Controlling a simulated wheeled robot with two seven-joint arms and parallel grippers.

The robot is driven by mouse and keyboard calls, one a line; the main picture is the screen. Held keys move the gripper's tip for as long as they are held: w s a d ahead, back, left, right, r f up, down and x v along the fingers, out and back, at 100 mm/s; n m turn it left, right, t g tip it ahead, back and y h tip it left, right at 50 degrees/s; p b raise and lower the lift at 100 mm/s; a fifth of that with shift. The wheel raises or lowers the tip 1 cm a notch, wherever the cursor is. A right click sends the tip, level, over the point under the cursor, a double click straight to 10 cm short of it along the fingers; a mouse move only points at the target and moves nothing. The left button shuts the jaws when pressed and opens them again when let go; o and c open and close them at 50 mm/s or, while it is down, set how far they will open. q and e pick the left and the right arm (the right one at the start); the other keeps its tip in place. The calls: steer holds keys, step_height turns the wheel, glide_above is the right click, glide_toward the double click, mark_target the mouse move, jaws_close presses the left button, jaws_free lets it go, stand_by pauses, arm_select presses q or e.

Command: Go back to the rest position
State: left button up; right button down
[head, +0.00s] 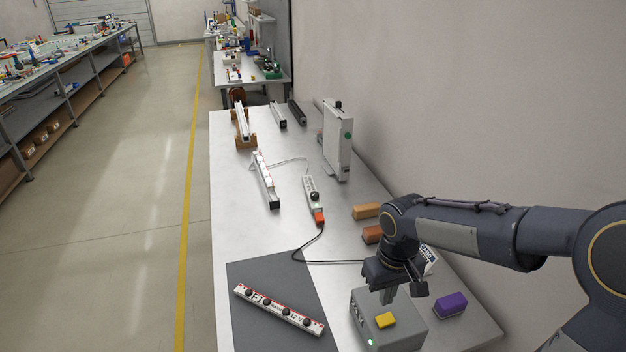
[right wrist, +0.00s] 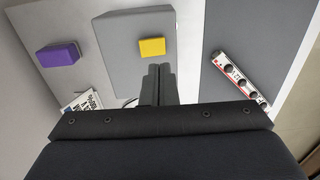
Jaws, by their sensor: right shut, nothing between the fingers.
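My right gripper (head: 387,296) is shut and empty. It points down at the grey box (head: 402,324) at the front right of the table, beside the yellow block (head: 385,320) that lies on top of the box. In the right wrist view the shut fingers (right wrist: 159,72) show against the grey box (right wrist: 115,40), with the yellow block (right wrist: 152,47) just beyond them. I cannot tell whether the fingertips touch the box. My left gripper is not in view.
A purple block (head: 450,305) lies right of the box. An orange block (head: 366,211) lies near the wall. A white bar with dark knobs (head: 279,309) lies on the dark mat (head: 262,272). A grey upright device (head: 338,145) stands farther back. The floor at left is clear.

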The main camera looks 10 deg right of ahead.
steer(key=s+a+r+m+t+y, duration=0.1)
steer(key=s+a+r+t+y, duration=0.1)
steer(key=s, duration=0.6)
steer(key=s+a+r+m+t+y, duration=0.1)
steer(key=s+a+r+t, duration=0.1)
steer(key=s, duration=0.7)
step_height(320, 180, up, 2)
steer(key=shift+r+t+y, duration=0.15)
steer(key=shift+t+y, duration=0.25)
steer(key=shift+t, duration=0.4)
steer(key=shift+w, duration=0.1)
